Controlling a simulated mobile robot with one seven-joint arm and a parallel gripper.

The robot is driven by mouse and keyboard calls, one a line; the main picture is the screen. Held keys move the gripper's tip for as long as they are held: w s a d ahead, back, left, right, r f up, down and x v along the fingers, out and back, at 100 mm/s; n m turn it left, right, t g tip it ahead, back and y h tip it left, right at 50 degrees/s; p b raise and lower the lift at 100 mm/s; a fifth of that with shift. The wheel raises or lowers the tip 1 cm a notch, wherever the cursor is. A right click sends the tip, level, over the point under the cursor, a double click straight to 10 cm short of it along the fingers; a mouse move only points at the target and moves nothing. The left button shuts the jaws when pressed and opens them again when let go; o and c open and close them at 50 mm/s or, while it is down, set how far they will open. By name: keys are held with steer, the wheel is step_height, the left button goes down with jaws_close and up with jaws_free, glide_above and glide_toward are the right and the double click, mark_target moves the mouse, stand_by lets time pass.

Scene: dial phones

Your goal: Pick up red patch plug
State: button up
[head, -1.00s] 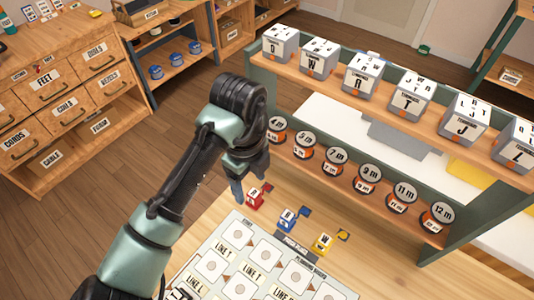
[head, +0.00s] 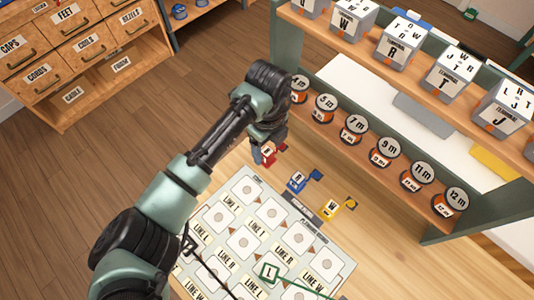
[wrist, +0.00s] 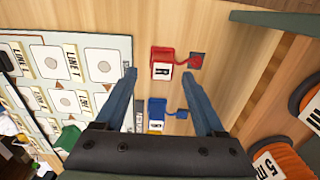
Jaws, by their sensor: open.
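The red patch plug (wrist: 163,64) is a small red block marked R, with a short red cord to a small dark end piece (wrist: 198,61). It lies on the wooden table beside the planning board. In the head view the red plug (head: 268,153) shows partly behind my gripper (head: 266,148). In the wrist view my gripper (wrist: 172,72) is open, with the red plug between its two blue fingers and nothing held. A blue plug (head: 296,181) and a yellow plug (head: 330,208) lie in a row with it.
The planning board (head: 214,237) with its line cards lies on the table. A shelf (head: 440,218) holds orange cable spools and grey terminal blocks (head: 402,42) close to the right of my gripper. Bare table (head: 380,245) lies between the yellow plug and the shelf.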

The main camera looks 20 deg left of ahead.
mark_target(268, 152)
step_height(268, 152, down, 4)
steer(key=shift+w+r, duration=0.1)
steer(key=shift+r, duration=0.15)
jaws_close()
